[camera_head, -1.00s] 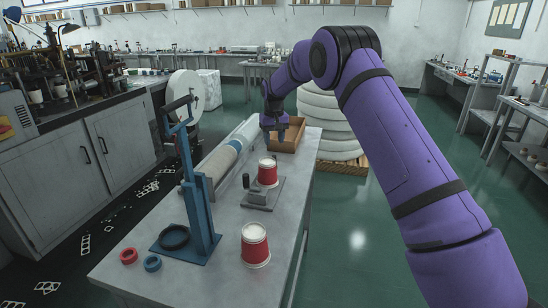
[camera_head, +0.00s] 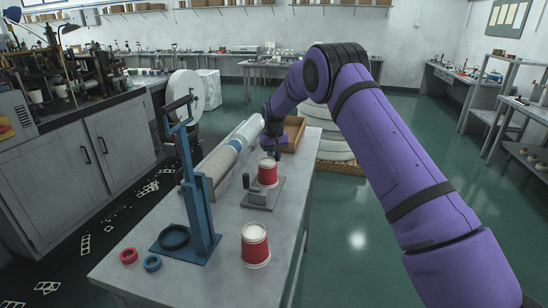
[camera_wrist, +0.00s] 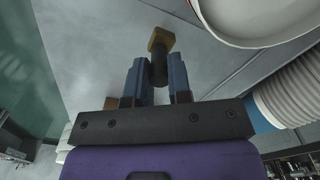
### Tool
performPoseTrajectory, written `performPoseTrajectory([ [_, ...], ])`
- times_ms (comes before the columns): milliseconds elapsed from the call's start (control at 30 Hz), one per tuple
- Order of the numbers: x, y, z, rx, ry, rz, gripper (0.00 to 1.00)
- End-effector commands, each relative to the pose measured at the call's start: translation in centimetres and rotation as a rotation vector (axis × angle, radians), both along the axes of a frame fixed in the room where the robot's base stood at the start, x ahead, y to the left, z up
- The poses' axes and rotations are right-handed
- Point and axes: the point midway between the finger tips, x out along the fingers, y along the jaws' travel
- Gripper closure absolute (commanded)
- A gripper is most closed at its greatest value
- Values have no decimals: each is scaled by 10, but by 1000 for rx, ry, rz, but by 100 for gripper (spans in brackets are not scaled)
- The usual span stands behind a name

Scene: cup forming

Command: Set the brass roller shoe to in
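In the wrist view a small brass-brown block (camera_wrist: 161,39) with a dark round knob (camera_wrist: 158,70) shows just past my fingertips; I take it for the brass roller shoe. My gripper (camera_wrist: 159,72) has its two blue-grey fingers apart, one on each side of the knob. Whether they touch it I cannot tell. In the head view my gripper (camera_head: 276,150) is low, just behind the red cup (camera_head: 267,172) on the grey fixture plate (camera_head: 279,193). The shoe is not visible there, hidden by the cup and gripper.
A blue lever press (camera_head: 203,215) stands at the front left of the table, with a second red cup (camera_head: 255,245) beside it. Red and blue rings (camera_head: 129,256) lie at the front corner. A cardboard box (camera_head: 295,131) and a long roll (camera_head: 222,158) are close to my gripper.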

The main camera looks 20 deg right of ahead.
Motion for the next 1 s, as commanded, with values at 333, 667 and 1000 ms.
performPoseTrajectory([
  [333, -8, 5, 1, 0, 0, 1, 100],
  [667, -26, 15, 0, 1, 1, 0, 100],
  [1000, -26, 16, 0, 1, 3, 1, 56],
])
